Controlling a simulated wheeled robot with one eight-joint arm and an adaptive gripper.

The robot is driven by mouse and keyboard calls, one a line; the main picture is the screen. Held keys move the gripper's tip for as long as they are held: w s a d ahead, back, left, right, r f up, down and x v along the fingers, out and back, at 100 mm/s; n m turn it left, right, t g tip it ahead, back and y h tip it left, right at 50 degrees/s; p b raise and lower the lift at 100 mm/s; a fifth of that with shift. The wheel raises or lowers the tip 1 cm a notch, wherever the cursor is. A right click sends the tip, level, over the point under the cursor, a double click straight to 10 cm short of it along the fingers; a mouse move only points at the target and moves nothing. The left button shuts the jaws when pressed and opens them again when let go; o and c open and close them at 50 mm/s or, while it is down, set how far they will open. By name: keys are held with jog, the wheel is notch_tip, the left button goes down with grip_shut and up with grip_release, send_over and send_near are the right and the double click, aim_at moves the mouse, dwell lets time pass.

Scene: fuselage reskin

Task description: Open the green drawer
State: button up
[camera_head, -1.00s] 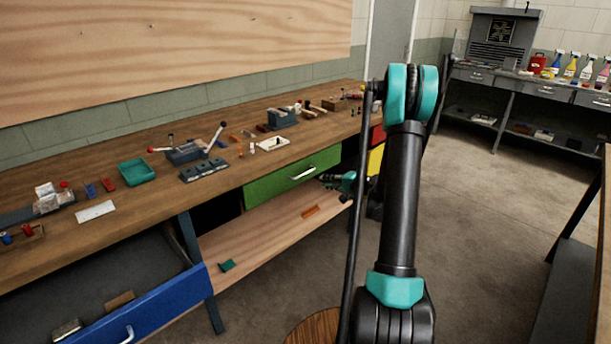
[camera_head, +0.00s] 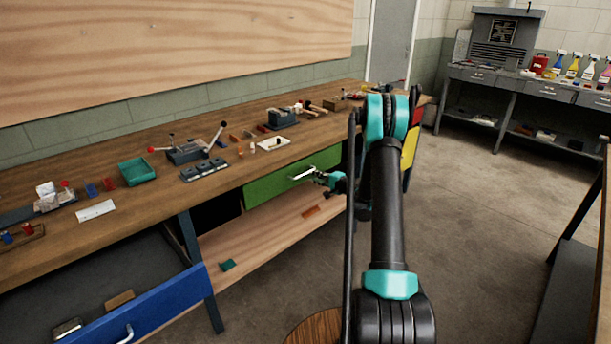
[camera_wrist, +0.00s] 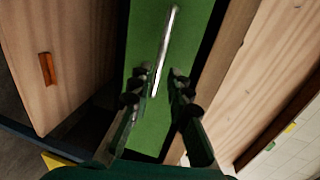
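The green drawer (camera_head: 262,187) is set under the workbench top, and its front looks flush with the bench. It fills the middle of the wrist view (camera_wrist: 148,130). A slim metal handle (camera_wrist: 166,48) runs across its front; it also shows in the head view (camera_head: 300,174). My gripper (camera_head: 316,176) is at the right end of the handle. In the wrist view my gripper (camera_wrist: 160,90) is open, with one finger on each side of the handle's near end. I cannot tell whether the fingers touch the handle.
A blue drawer (camera_head: 150,305) stands open at lower left. A wooden shelf (camera_head: 260,238) lies below the green drawer, with an orange piece (camera_head: 311,211) on it. The bench top (camera_head: 235,180) carries tools and trays. Open floor (camera_head: 470,220) lies to the right.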

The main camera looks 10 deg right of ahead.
aim_at(305, 174)
jog(key=x, duration=0.7)
jog(key=shift+c, duration=0.5)
grip_shut()
